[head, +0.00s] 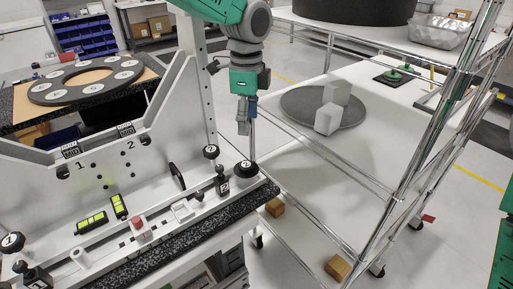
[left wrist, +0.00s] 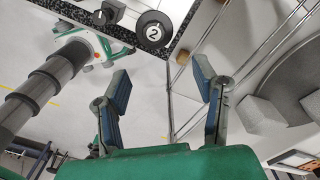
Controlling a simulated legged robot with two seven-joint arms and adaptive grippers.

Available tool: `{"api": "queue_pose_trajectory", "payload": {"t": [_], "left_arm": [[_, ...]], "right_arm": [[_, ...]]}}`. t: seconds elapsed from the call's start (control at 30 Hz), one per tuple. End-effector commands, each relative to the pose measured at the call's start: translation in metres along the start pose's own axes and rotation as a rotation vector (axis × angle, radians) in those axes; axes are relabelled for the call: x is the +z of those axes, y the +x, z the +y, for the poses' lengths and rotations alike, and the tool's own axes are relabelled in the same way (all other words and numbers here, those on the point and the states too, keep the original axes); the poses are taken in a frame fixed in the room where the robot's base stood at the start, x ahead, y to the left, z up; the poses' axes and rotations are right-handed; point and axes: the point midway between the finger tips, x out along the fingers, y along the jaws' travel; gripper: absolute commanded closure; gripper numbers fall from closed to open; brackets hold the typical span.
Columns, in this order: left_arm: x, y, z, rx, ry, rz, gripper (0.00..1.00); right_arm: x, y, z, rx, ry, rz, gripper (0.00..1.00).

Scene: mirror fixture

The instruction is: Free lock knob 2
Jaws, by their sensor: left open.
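A round black knob marked 2 (head: 246,169) sits at the right end of the white fixture (head: 150,195), on its dark speckled edge. The same-numbered round knob shows at the top of the left wrist view (left wrist: 153,30). Two more black knobs stand close by, an upper one marked 2 (head: 211,152) and a short upright one (head: 223,186). My left gripper (head: 246,128) points down above the fixture's right end, apart from the knobs. In the left wrist view its fingers (left wrist: 160,82) are spread with nothing between them. My right gripper is not visible.
A chrome-framed cart (head: 385,190) stands close on the right, with a grey disc (head: 300,108) and pale blocks (head: 328,119). Knobs marked 1 (head: 12,242) are at the fixture's left end. A ring plate (head: 85,82) lies behind. Open floor shows below my left fingers.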

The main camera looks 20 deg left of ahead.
Motion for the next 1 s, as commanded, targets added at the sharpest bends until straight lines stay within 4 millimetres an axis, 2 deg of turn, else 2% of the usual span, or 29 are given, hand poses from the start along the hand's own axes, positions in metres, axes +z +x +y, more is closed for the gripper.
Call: {"api": "queue_pose_trajectory", "payload": {"t": [0.07,0.17,0.5,0.7,0.83,1.0], "left_arm": [[0.001,-0.002,0.003,-0.001,0.005,-0.002,0.46],[0.002,0.008,0.004,0.001,0.006,-0.003,0.46],[0.0,0.081,-0.002,0.008,0.004,-0.005,0.46],[0.0,0.115,0.0,0.004,0.003,-0.003,0.46],[0.0,0.128,0.0,0.002,0.003,-0.003,0.46],[0.001,0.136,-0.001,0.002,0.003,-0.002,0.46]], "right_arm": [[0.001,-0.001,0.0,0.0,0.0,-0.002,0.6],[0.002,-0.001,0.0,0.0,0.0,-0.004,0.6],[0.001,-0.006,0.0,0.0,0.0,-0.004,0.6],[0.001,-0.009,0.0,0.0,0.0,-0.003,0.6],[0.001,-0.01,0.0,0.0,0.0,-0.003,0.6],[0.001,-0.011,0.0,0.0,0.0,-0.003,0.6]]}}
